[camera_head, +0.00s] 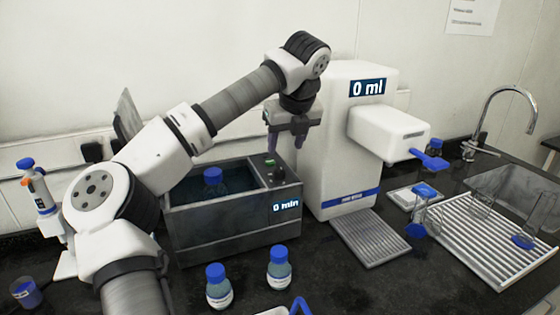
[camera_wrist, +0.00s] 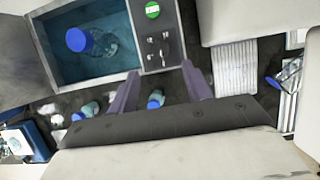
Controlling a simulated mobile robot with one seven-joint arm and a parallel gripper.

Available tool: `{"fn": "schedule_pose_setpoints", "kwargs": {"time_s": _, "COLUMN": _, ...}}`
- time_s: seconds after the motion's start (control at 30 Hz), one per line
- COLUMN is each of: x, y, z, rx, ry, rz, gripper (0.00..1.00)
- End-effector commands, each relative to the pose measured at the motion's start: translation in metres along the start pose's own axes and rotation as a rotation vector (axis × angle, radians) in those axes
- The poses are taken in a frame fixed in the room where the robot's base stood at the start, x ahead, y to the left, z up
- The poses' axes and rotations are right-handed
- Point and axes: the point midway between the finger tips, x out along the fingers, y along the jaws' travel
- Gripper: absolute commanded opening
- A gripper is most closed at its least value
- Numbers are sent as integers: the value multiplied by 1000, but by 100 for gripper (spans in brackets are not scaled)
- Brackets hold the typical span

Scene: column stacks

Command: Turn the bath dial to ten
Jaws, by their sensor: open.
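The grey water bath (camera_head: 225,234) stands on the dark counter, and its display (camera_head: 286,207) reads "0 min". The black bath dial (camera_head: 278,173) is on the top panel at the bath's right side, near a green button (camera_head: 269,161). In the wrist view the dial (camera_wrist: 158,45) shows as shiny metallic shapes below the green button (camera_wrist: 152,10). My gripper (camera_head: 285,148) is open and empty, pointing down above the panel. In the wrist view its fingertips (camera_wrist: 161,72) are apart, on either side of the panel's lower end. The dial's markings are not readable.
A blue-capped bottle (camera_head: 213,184) stands in the bath. Two more bottles (camera_head: 218,286) (camera_head: 279,268) stand in front of it. A white dispenser (camera_head: 345,150) reading "0 ml" rises close to the right. A drying rack (camera_head: 490,245) and sink (camera_head: 505,185) are farther right.

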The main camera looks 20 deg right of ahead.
Motion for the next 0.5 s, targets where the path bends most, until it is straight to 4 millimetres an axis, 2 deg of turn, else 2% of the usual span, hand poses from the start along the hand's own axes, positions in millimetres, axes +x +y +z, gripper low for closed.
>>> {"fn": "schedule_pose_setpoints", "kwargs": {"time_s": 0.1, "x": 25, "y": 0, "z": 1, "rx": 1, "ry": 4, "rz": 0, "gripper": 49}}
{"fn": "schedule_pose_setpoints", "kwargs": {"time_s": 0.3, "x": 62, "y": 0, "z": 0, "rx": 1, "ry": 3, "rz": -2, "gripper": 49}}
{"fn": "schedule_pose_setpoints", "kwargs": {"time_s": 0.5, "x": 83, "y": 0, "z": 0, "rx": 1, "ry": 1, "rz": -2, "gripper": 49}}
